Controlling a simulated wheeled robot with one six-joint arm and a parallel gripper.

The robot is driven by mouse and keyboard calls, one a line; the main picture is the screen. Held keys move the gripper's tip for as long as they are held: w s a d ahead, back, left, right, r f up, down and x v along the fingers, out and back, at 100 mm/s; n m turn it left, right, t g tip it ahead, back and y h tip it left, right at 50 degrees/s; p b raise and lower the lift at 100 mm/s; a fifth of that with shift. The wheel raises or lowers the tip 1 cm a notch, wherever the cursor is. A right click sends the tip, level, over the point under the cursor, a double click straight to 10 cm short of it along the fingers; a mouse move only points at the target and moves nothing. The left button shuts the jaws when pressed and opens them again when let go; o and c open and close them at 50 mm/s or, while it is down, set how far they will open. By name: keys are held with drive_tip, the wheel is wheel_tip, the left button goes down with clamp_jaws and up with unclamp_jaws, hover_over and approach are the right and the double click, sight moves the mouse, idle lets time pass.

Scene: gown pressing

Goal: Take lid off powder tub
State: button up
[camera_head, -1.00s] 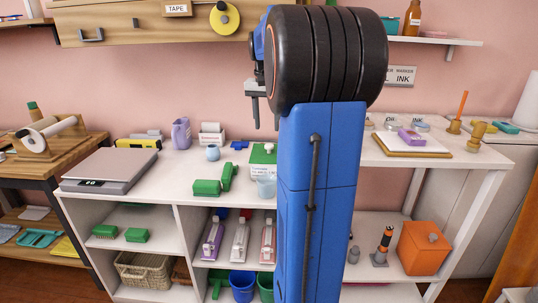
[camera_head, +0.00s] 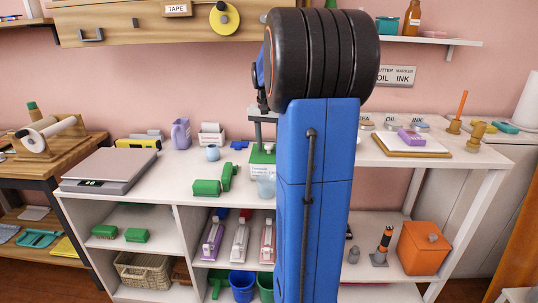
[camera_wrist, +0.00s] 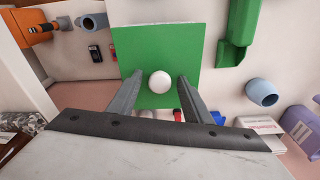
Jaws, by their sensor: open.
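My gripper (camera_head: 262,137) is straight above the tub, pointing down. In the wrist view the fingers of my gripper (camera_wrist: 159,88) are open, one on each side of the knob, with a gap to it on both sides. I cannot tell their exact height over the lid.
A grey scale (camera_head: 110,169) is farther left. A wooden tray (camera_head: 410,149) lies to the right.

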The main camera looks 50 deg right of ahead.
drive_tip(key=c, duration=1.1)
drive_tip(key=shift+o, duration=0.2)
drive_tip(key=shift+r, duration=0.2)
